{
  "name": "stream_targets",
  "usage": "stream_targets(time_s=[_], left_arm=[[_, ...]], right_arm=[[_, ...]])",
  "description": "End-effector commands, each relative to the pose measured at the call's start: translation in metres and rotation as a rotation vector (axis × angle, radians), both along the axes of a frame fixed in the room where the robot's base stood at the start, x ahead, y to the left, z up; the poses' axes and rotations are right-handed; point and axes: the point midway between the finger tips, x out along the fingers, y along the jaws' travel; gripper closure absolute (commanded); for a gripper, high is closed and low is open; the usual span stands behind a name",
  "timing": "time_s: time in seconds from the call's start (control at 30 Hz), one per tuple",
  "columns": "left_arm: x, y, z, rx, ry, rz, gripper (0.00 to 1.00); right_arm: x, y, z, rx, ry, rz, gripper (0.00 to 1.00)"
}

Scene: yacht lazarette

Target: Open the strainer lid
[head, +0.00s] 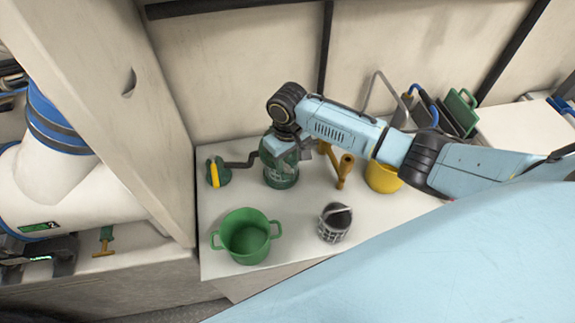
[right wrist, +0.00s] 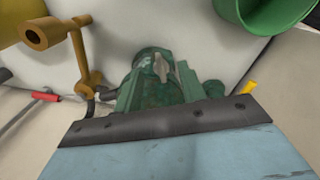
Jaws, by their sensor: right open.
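The green strainer (head: 281,172) stands upright on the white bench in the head view, near the back left. My right gripper (head: 285,137) points down at the top of the strainer from above and is open. The arm and gripper hide much of the lid, and I cannot tell whether the jaws touch it. In the right wrist view the green strainer (right wrist: 158,72) is just beyond the dark edge of my wrist, with light metal parts on top. The lid appears to be on the strainer. My left gripper is not in view.
A green two-handled pot (head: 246,238) and a grey basket (head: 334,223) stand in front. A brass fitting (head: 344,168) and yellow bucket (head: 383,178) are to the right. A green-and-yellow part (head: 217,172) is left. Walls rise behind and left; bench between pot and basket is clear.

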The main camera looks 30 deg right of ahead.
Motion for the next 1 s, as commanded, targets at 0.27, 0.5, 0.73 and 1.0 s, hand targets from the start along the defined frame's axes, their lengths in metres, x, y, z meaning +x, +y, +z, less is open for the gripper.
stream_targets(time_s=[0.27,0.5,0.73,1.0], left_arm=[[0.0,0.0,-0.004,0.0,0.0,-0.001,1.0],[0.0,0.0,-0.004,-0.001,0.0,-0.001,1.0],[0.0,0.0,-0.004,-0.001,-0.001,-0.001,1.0],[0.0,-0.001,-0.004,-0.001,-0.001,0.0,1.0]], right_arm=[[0.0,0.0,-0.028,0.0,-0.001,0.0,0.6],[0.0,0.0,-0.03,0.0,-0.001,0.001,0.6],[0.0,0.0,-0.03,0.0,-0.001,0.001,0.81],[0.0,0.0,-0.03,0.0,-0.001,0.001,1.0]])
